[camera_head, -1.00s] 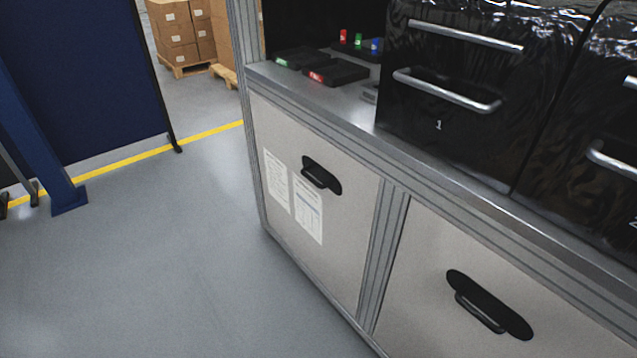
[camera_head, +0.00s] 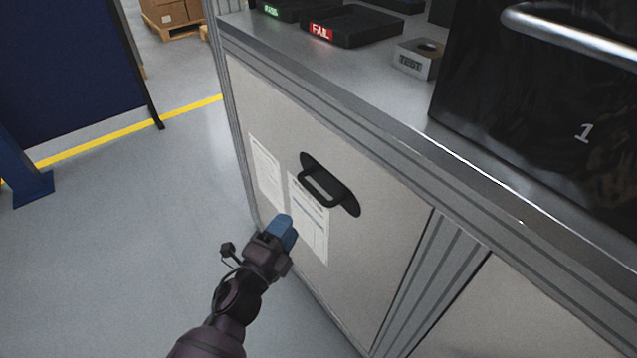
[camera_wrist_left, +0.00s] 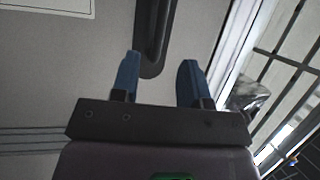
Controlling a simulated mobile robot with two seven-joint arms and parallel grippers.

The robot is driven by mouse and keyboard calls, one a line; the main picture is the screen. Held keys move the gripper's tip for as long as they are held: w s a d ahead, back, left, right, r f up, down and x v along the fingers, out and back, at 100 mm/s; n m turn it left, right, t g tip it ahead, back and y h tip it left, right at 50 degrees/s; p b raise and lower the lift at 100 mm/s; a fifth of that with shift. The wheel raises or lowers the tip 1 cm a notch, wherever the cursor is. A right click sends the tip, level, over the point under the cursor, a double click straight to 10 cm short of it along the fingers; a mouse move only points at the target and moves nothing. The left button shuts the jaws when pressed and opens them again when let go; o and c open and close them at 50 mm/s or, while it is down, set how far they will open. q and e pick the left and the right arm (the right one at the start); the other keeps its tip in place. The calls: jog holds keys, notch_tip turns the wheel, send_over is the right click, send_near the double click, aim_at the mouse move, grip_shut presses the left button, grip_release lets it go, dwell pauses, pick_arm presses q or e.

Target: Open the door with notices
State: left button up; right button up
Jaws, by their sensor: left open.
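The door with notices (camera_head: 385,270) is a pale grey panel under the counter, and it stands shut in its frame. Two white notice sheets (camera_head: 310,222) are on its left part. Its black handle (camera_head: 328,186) is a pull bar on a dark oval plate near the top middle. My left gripper (camera_head: 286,226), with blue fingertips, is in front of the door, below and left of the handle in the head view. In the left wrist view the gripper (camera_wrist_left: 158,80) is open, and the handle's end (camera_wrist_left: 152,62) shows just beyond and between the fingers, seemingly untouched. My right gripper is not in view.
The metal counter (camera_head: 290,65) above the door bears a FAIL tray (camera_head: 350,28), a TEST block (camera_head: 418,58) and a black drawer unit (camera_head: 550,110). A second panel (camera_head: 490,310) is at the right. Clear grey floor (camera_head: 130,250) lies at the left.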

aim_at(312, 187)
pick_arm(q)
jog(key=b+x, duration=0.1)
jog(key=x, duration=1)
jog(key=shift+d, duration=0.1)
grip_shut()
